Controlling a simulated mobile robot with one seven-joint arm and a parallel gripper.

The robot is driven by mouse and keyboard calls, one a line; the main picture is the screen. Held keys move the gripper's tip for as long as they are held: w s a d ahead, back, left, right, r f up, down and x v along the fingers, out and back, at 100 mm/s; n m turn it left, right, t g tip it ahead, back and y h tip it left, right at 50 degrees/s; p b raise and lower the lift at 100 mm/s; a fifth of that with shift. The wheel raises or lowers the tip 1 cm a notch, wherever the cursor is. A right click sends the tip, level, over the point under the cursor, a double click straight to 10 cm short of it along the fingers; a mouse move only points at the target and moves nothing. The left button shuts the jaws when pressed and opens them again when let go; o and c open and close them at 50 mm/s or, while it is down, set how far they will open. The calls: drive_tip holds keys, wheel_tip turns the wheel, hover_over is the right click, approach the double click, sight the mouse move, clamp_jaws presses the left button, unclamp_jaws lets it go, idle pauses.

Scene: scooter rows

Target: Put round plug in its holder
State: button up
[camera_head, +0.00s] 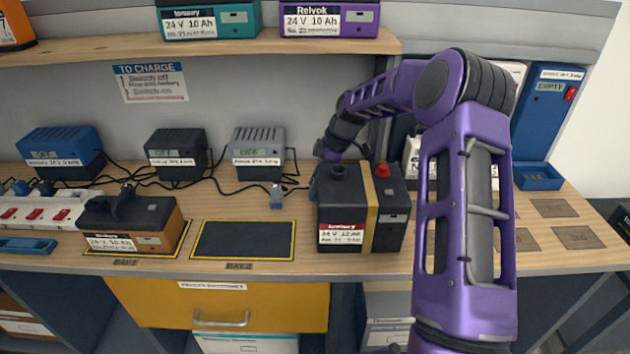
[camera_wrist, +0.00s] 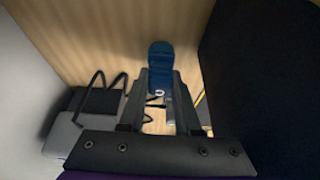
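A small blue-grey block (camera_head: 277,196), which may be the holder, stands on the bench just behind the right end of the empty black mat. A blue piece with a rounded top (camera_wrist: 160,58) shows in the wrist view, with a pale ring at its lower end. My gripper (camera_wrist: 162,78) has its two dark fingers on either side of the lower part of this piece. I cannot tell whether they touch it. A small grey part between the fingers is unclear. I cannot identify the round plug for certain. In the head view the fingertips are mostly hidden at the large battery's left edge.
The black battery with a yellow band (camera_head: 340,210) stands close to my gripper. Chargers (camera_head: 258,153) with loose black cables line the back of the bench. A black-and-brown battery (camera_head: 130,225) stands on the left mat. The yellow-edged black mat (camera_head: 243,240) is clear.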

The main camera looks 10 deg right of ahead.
drive_tip(key=o, duration=0.5)
drive_tip(key=shift+o, duration=0.2)
drive_tip(key=shift+r, duration=0.15)
drive_tip(key=p+v, duration=0.1)
drive_tip(key=v, duration=0.6)
drive_tip(key=shift+r, duration=0.1)
